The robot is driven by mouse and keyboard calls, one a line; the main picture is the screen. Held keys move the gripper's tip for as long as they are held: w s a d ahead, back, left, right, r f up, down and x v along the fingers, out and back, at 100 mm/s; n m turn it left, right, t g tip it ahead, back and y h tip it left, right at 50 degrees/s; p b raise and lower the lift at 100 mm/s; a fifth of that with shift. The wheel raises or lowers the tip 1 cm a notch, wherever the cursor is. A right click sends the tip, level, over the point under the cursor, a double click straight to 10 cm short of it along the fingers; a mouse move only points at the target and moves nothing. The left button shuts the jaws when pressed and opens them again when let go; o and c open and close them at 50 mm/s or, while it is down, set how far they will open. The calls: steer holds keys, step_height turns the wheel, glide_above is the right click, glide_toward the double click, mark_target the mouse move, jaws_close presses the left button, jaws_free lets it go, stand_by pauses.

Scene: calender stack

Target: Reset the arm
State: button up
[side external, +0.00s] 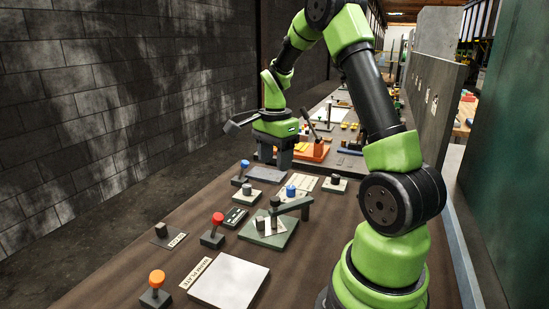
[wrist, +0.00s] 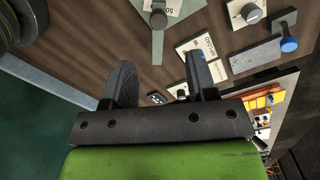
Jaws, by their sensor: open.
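My arm is green and black and arches over a brown wooden bench (side external: 115,262). My gripper (side external: 275,155) points down above the far part of the bench in the side external view. In the wrist view the two dark fingers of my gripper (wrist: 162,82) stand apart with nothing held between them. Bench top and part of a small pale item show between and beyond the fingers. Whether the fingertips clear the bench surface is hard to tell.
Levers with a blue knob (side external: 244,164), red knob (side external: 217,219) and orange knob (side external: 157,278) stand along the left. A white plate (side external: 229,281) lies in front. A green-based fixture (side external: 268,238) sits mid-bench. An orange tray (side external: 314,151) lies farther back. A block wall (side external: 90,110) borders the left.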

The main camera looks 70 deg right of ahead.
steer(key=s+a+r+n+t, duration=0.25)
steer(key=a+r+n, duration=0.35)
steer(key=a, duration=0.3)
steer(key=s+a+r+n+t, duration=0.2)
steer(key=a+r+n+t, duration=0.1)
steer(key=a+r+n, duration=0.4)
steer(key=s+a+n+t+y, duration=0.1)
steer(key=s+a+n+y, duration=0.1)
steer(key=s+a+n, duration=0.3)
steer(key=shift+s+a+n+t, duration=0.35)
steer(key=shift+s+a, duration=0.1)
steer(key=shift+a, duration=0.15)
stand_by(0.7)
